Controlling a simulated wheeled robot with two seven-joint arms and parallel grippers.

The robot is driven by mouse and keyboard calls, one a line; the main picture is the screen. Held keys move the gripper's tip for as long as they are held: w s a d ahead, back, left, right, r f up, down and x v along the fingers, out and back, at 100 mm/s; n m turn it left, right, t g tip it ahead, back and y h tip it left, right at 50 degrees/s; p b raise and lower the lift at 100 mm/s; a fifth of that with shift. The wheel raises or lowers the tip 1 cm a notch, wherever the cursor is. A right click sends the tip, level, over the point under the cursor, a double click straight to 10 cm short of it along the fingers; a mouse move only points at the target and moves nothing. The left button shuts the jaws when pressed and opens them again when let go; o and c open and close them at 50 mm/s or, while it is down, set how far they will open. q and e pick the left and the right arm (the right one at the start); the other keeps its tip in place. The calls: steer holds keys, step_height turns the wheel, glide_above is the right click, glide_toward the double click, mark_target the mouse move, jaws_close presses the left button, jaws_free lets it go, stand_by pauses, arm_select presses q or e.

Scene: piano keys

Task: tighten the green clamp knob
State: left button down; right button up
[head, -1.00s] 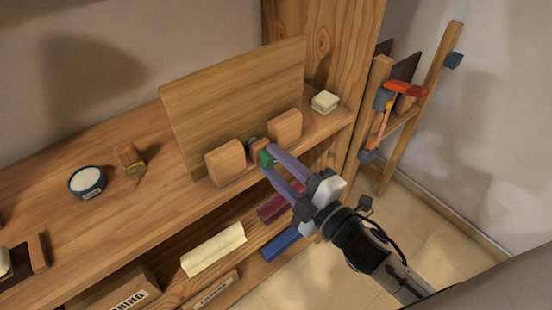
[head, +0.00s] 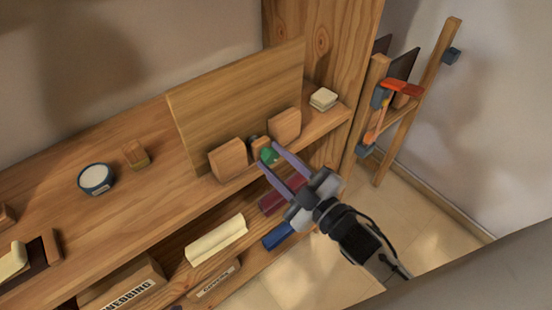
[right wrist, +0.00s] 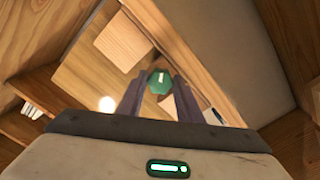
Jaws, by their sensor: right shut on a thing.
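The green clamp knob (head: 269,155) is at the front of a small wooden clamp between two wooden blocks, at the shelf's front edge. It also shows as a green hexagonal end with a pale mark in the right wrist view (right wrist: 160,82). My right gripper (head: 268,157) reaches in from the lower right, its two purple fingers on either side of the knob, shut on it. The fingers also flank the knob in the right wrist view (right wrist: 159,88). The upright wooden board (head: 235,100) stands behind the clamp. My left gripper is not in view.
The left block (head: 228,159) and right block (head: 285,124) stand close to the fingers. A blue tin (head: 96,179) and a small wooden block (head: 135,154) are on the shelf at left. A cream roll (head: 216,239) lies below. A tool rack (head: 400,125) stands at right.

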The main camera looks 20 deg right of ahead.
stand_by(0.3)
steer(key=o, duration=1)
steer(key=shift+o, duration=0.2)
